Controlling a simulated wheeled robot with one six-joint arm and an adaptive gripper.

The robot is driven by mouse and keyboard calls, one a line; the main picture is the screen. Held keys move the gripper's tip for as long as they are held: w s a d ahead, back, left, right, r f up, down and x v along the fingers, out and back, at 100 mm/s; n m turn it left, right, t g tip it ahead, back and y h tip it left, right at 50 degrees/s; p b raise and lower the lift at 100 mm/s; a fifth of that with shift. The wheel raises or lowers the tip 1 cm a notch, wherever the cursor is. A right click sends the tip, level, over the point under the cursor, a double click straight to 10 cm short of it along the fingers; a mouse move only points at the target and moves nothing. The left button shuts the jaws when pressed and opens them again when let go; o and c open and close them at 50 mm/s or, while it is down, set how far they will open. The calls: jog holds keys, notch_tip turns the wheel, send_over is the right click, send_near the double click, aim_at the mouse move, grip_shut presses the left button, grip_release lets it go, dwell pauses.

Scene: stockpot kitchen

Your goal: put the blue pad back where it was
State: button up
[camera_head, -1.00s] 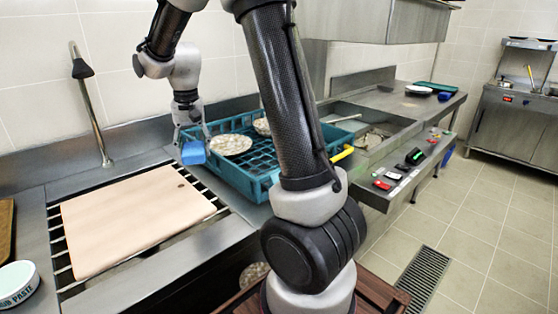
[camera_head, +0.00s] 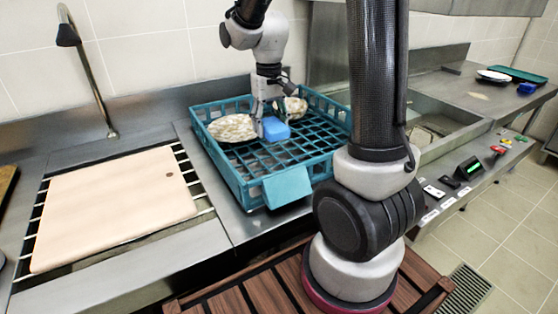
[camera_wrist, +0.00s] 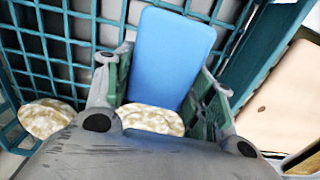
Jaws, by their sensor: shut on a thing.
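The blue pad (camera_head: 276,130) is between the fingers of my gripper (camera_head: 270,112), which is shut on it. In the head view the gripper points down over the teal crate (camera_head: 233,178), near its back middle. In the wrist view the pad (camera_wrist: 172,57) is a flat rounded block between the two fingers, with the crate's grid behind it. I cannot tell whether the pad touches the crate floor. A second blue block (camera_head: 527,89) lies on the far right counter.
Two speckled round pale items, one on the left (camera_head: 232,128) and one behind the gripper (camera_head: 293,106), lie in the crate. The crate's right front is empty. A pale board (camera_head: 115,205) lies to the left. A tap (camera_head: 85,70) stands behind it.

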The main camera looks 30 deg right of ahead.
aim_at(270, 161)
notch_tip(270, 161, down, 10)
dwell(0.5)
jog(key=shift+f, duration=0.15)
jog(key=o, duration=1.1)
jog(key=shift+c, duration=0.2)
notch_tip(270, 161, up, 12)
jog(key=shift+r, duration=0.25)
jog(key=s+r+t, duration=0.1)
jog(key=s+r, duration=0.2)
jog(key=s, duration=0.3)
jog(key=s+d+r+t, duration=0.1)
jog(key=s+r+t, duration=0.1)
jog(key=s, duration=0.5)
jog(key=s+d+r+t, duration=0.1)
jog(key=s+r, duration=0.3)
jog(key=s, duration=0.2)
jog(key=shift+s+r, duration=0.15)
jog(key=shift+r, duration=0.1)
